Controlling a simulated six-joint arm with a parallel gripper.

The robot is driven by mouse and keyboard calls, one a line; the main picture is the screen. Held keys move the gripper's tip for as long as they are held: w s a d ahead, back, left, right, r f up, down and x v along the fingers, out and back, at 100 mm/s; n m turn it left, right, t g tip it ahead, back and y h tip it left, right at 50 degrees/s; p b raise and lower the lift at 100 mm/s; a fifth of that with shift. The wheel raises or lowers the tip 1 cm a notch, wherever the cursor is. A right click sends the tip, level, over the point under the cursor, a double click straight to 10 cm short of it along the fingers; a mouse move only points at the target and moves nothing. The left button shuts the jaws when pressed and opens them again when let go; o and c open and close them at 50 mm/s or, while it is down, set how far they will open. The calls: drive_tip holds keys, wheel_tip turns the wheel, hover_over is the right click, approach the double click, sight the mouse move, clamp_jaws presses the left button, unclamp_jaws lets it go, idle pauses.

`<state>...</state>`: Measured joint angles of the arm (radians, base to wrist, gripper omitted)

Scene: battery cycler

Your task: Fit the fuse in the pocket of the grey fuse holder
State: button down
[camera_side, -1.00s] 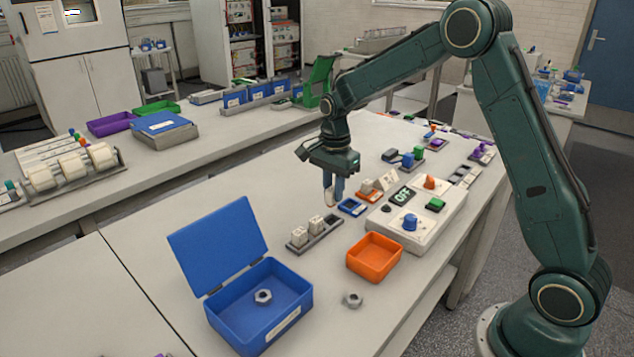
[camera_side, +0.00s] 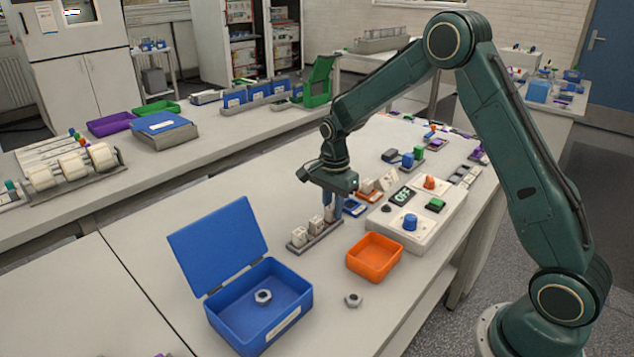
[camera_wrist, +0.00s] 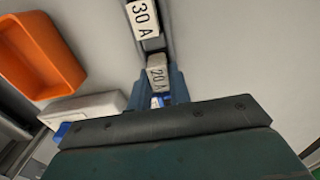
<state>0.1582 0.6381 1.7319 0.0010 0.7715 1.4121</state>
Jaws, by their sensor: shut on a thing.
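My gripper (camera_side: 331,207) is over the holder's far end, pointing down and shut on a white fuse (camera_side: 329,215). In the wrist view the held fuse (camera_wrist: 157,73) reads "20 A" and sits between the blue fingers, in line with a "30 A" fuse (camera_wrist: 143,19). The fuse's lower end is hidden, so I cannot tell whether it is in the pocket or just above it.
An orange bin (camera_side: 374,258) and a loose nut (camera_side: 353,300) lie to the right and nearer. An open blue box (camera_side: 262,322) with a nut inside stands nearer left. A white control panel (camera_side: 428,232) and a small blue tray (camera_side: 355,208) are close on the right. Bench left of the holder is clear.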

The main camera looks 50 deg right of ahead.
drive_tip(key=shift+f, duration=0.25)
idle(0.6)
drive_tip(key=c, duration=1.2)
unclamp_jaws()
drive_tip(key=shift+r, duration=0.1)
wheel_tip(320, 180, up, 14)
